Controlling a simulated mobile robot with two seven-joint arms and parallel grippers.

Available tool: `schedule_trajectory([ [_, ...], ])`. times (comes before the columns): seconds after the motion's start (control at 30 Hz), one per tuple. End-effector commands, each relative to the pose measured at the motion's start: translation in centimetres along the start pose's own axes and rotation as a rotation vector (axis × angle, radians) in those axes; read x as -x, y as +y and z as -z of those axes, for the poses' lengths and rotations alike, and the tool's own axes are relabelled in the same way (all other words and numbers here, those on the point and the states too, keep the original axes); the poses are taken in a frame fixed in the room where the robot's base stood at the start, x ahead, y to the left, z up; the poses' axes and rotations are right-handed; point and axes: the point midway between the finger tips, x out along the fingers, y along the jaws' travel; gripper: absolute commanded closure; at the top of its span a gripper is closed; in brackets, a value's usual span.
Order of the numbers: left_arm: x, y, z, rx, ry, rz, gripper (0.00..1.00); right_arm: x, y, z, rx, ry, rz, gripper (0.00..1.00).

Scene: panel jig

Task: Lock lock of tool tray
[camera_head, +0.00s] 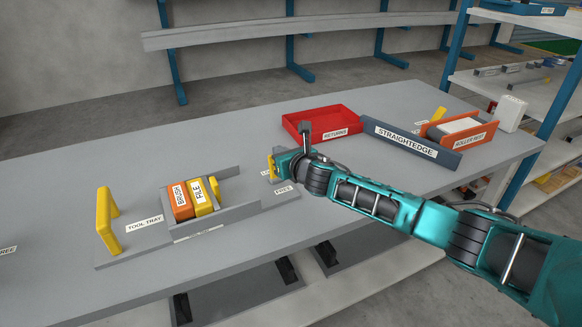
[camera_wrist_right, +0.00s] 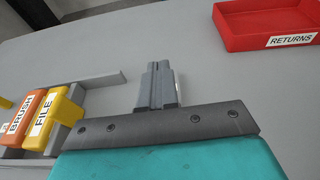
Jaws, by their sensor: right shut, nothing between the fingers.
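The grey tool tray (camera_head: 120,257) lies on the bench at left with a yellow upright handle (camera_head: 106,222) at its left end. An orange brush block (camera_head: 181,202) and a yellow file block (camera_head: 204,196) sit side by side in it. A small yellow piece (camera_head: 270,167), which looks like the lock's handle, stands at the tray's right end, partly behind my right gripper (camera_head: 281,161). A "FREE" label (camera_head: 284,189) is in front of it; another label beside it is mostly covered. The right gripper is shut and empty; in the wrist view its fingers (camera_wrist_right: 157,75) hide the lock. Whether they touch it is unclear. My left gripper is out of view.
A red returns tray (camera_head: 322,122) stands behind the right gripper. Shelving (camera_head: 500,85) stands at the right. The bench behind the tool tray is clear.

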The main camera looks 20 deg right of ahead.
Motion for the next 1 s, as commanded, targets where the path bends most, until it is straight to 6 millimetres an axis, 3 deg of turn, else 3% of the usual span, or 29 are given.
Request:
schedule_trajectory([
  [0.5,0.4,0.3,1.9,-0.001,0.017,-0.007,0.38,-3.0,0.1,-0.9,0.001,0.000,0.000,1.00],
  [1.0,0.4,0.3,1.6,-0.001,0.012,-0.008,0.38,-3.1,0.0,-0.9,0.000,0.000,0.000,1.00],
])
